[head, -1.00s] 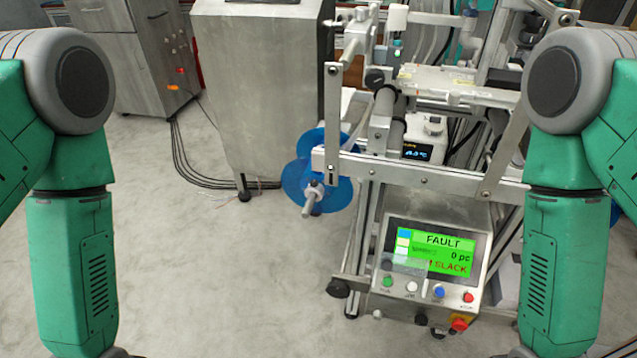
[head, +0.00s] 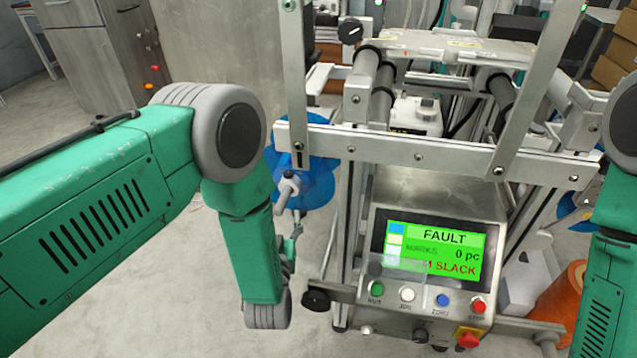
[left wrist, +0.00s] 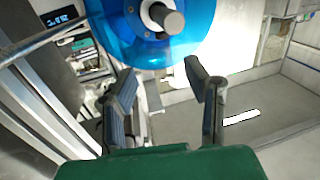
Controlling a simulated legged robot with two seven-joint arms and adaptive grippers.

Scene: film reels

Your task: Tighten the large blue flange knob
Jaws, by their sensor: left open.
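The large blue flange (head: 312,184) sits at the left side of the machine, with a grey hub and shaft (head: 289,184) in front. It is partly hidden by the frame bar and my left arm. In the left wrist view the blue flange (left wrist: 118,32) fills the top, with the light grey shaft end (left wrist: 172,22) pointing toward the camera. My left gripper (head: 296,226) is just below the shaft in the head view, mostly hidden by my forearm. In the left wrist view its fingers (left wrist: 160,72) are spread and empty, short of the flange. My right gripper is out of view.
A metal crossbar (head: 430,150) and upright bars stand close to the flange. An orange roll (head: 562,300) is at lower right. Floor is clear at left.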

